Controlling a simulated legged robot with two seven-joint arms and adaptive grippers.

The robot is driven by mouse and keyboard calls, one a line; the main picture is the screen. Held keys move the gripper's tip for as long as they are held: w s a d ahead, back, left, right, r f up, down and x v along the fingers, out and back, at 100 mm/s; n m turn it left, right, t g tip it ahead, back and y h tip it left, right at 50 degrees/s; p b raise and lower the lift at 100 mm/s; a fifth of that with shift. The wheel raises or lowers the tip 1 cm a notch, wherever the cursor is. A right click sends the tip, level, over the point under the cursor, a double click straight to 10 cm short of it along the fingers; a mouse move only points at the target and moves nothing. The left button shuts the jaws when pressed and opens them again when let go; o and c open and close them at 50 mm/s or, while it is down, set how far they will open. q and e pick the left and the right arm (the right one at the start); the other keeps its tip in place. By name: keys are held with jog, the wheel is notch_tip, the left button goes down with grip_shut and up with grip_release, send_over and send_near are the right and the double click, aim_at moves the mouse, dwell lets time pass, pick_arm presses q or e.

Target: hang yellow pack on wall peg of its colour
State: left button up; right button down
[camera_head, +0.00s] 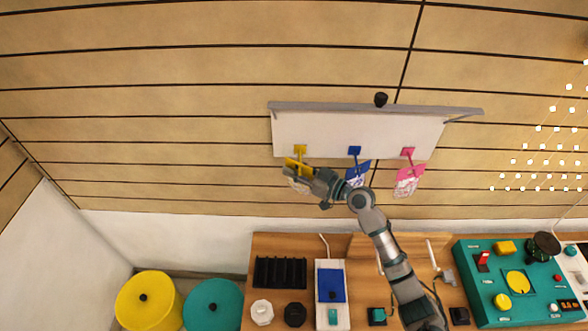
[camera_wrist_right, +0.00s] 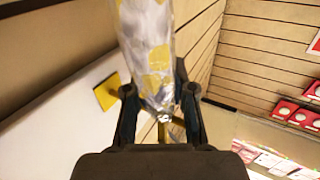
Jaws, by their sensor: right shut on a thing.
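The yellow pack (camera_head: 299,186) is at the left of the white wall board, just below the yellow peg (camera_head: 300,150). My right gripper (camera_head: 294,171) is shut on it. In the right wrist view the pack (camera_wrist_right: 151,55), silvery with yellow patches, stands between the two dark fingers of my right gripper (camera_wrist_right: 160,98). The yellow peg's square plate (camera_wrist_right: 107,92) shows left of the fingers, with a yellow rod low between them. I cannot tell whether the peg passes through the pack's hole. My left gripper is not in view.
A blue pack (camera_head: 357,174) hangs at the blue peg (camera_head: 355,151), partly behind my right arm. A pink pack (camera_head: 408,181) hangs at the pink peg (camera_head: 408,152). A grey ledge (camera_head: 330,106) tops the board (camera_head: 330,129). A cluttered wooden bench (camera_head: 275,243) stands below.

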jog(key=c, duration=0.9)
grip_release()
